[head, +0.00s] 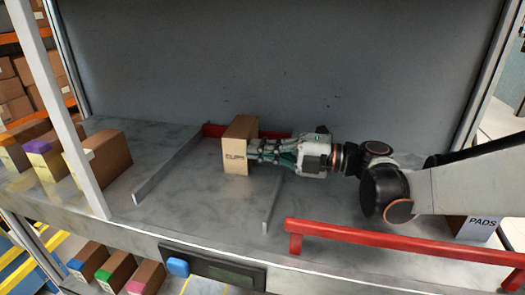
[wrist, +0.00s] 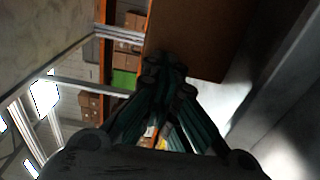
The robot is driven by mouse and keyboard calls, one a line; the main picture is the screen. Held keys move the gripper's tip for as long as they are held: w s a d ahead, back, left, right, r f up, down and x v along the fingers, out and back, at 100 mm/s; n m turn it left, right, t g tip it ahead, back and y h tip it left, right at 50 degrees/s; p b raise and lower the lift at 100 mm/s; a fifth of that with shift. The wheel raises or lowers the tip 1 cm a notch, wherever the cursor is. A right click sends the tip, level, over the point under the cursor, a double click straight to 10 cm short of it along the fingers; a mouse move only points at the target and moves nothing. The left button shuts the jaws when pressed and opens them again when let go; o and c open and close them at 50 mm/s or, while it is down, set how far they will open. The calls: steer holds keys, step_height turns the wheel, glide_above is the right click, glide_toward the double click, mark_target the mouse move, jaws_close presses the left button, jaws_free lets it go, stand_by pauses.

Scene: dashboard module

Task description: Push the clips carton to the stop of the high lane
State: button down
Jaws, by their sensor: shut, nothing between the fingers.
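The clips carton (head: 236,155) is a tan box with small dark lettering on its front face, which I cannot read surely. It stands upright on the grey shelf between two low metal dividers, close to a red bar (head: 213,130) at the back. My gripper (head: 251,149) comes in from the right and is shut and empty. Its fingertips are at the carton's right side; I cannot tell whether they touch. In the wrist view the carton is a brown face (wrist: 205,35) just ahead of the closed fingertips (wrist: 165,65). The carton hides part of the red bar.
The left divider (head: 165,168) and right divider (head: 271,205) flank the carton. A red rail (head: 400,240) runs along the front right edge. A PADS carton (head: 480,228) stands far right. Cartons with coloured tops (head: 42,158) stand left, beyond a post (head: 75,140). A grey wall is behind.

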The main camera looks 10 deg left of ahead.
steer(key=w+a, duration=0.1)
steer(key=w+a+b, duration=0.1)
steer(key=shift+w+a+f, duration=0.1)
steer(key=shift+w+a, duration=0.05)
steer(key=shift+w, duration=0.25)
steer(key=shift+s, duration=0.2)
steer(key=shift+w+d, duration=0.1)
steer(key=shift+d, duration=0.3)
steer(key=d, duration=0.3)
steer(key=s+d, duration=0.1)
steer(key=d, duration=0.7)
steer(key=shift+s+d, duration=0.2)
